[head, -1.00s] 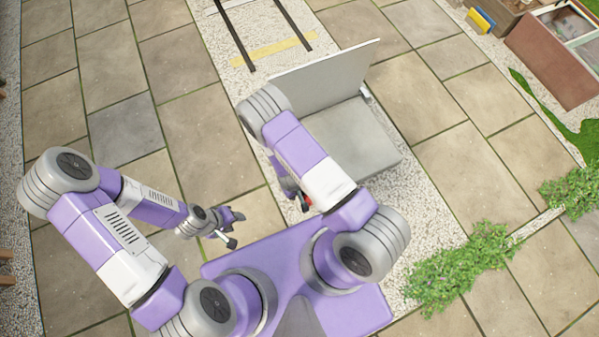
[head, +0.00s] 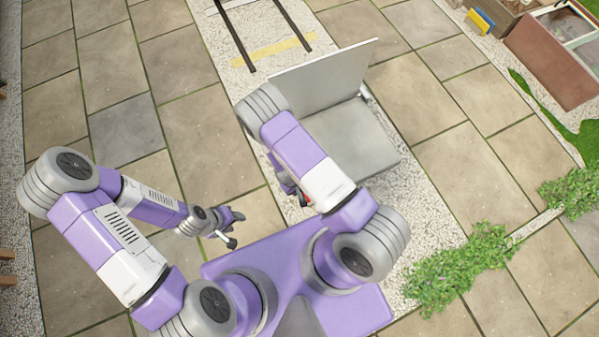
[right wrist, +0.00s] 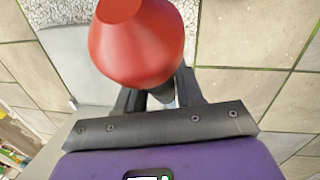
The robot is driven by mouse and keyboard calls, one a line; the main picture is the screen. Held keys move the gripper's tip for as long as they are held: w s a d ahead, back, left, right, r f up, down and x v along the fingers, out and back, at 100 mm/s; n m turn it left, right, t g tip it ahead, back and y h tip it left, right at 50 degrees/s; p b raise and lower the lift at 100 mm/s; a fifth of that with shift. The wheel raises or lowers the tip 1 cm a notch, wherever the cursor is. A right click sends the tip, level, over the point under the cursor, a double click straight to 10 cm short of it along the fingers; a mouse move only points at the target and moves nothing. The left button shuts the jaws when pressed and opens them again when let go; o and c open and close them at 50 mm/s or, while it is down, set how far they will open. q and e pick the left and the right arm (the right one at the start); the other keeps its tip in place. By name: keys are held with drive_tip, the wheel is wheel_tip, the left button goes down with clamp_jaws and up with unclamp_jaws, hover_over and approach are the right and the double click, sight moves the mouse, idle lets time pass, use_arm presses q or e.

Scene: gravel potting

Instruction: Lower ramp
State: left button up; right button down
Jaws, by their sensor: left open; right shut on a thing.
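A grey ramp unit stands ahead of me in the head view. One grey panel (head: 325,76) stands up steeply at its far side, and a flat grey panel (head: 355,138) lies in front of it. I cannot tell which panel is the ramp. My right gripper (right wrist: 157,95) is shut on a red knob-like handle (right wrist: 137,45), which fills the top middle of the right wrist view. In the head view my right forearm hides most of that gripper and part of the flat panel. My left gripper (head: 235,228) is open and empty above the paving, left of my base.
Two dark rails (head: 290,22) and a yellow strip (head: 274,47) lie beyond the upright panel. Green plants (head: 462,265) grow at the right. A brown board (head: 550,60) and a blue-and-yellow item (head: 481,21) are at the upper right. Paving at the left is clear.

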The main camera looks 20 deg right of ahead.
drive_tip(key=w+r+g, duration=0.3)
drive_tip(key=w+r, duration=1)
drive_tip(key=w, duration=0.2)
drive_tip(key=shift+w+a+r+g, duration=0.35)
drive_tip(key=shift+w+r+g, duration=0.05)
drive_tip(key=c, duration=0.8)
unclamp_jaws()
drive_tip(key=shift+s, duration=0.1)
drive_tip(key=p+v, duration=0.2)
drive_tip(key=v, duration=0.5)
drive_tip(key=shift+r+p, duration=0.25)
drive_tip(key=shift+p, duration=0.1)
